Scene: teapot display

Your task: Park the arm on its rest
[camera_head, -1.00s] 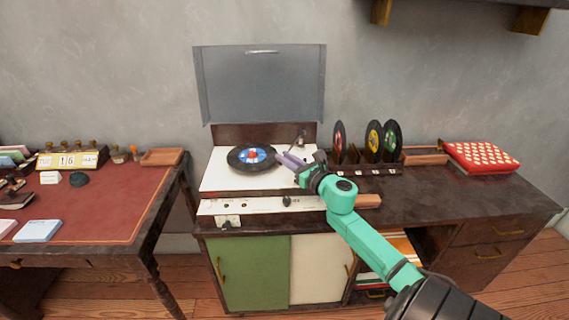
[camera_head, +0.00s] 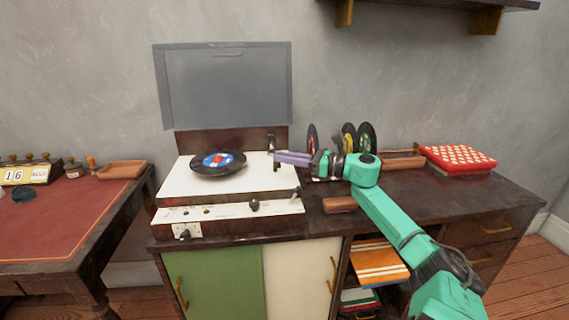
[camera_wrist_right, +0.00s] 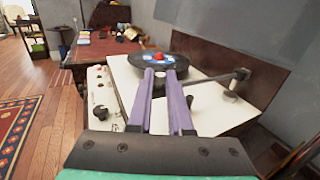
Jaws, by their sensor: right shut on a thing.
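The record player's white deck (camera_head: 180,187) stands open on the cabinet, with a blue-labelled black record (camera_head: 205,172) on it. The tonearm (camera_head: 271,143) rises at the deck's back right. In the right wrist view its thin rod (camera_wrist_right: 207,80) runs from a post to my purple fingers. My right gripper (camera_head: 277,160) reaches in from the right and is shut on the tonearm, right of the record and above the deck. It also shows in the right wrist view (camera_wrist_right: 160,76). The fingers hide the tonearm's front end. I cannot make out the rest clearly. My left gripper is not in view.
A raised grey lid (camera_head: 225,85) stands behind the deck. Upright records (camera_head: 366,137) stand to the right, before a red patterned case (camera_head: 457,158). A control panel (camera_head: 225,214) with knobs runs along the front. A desk (camera_head: 60,225) is at left.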

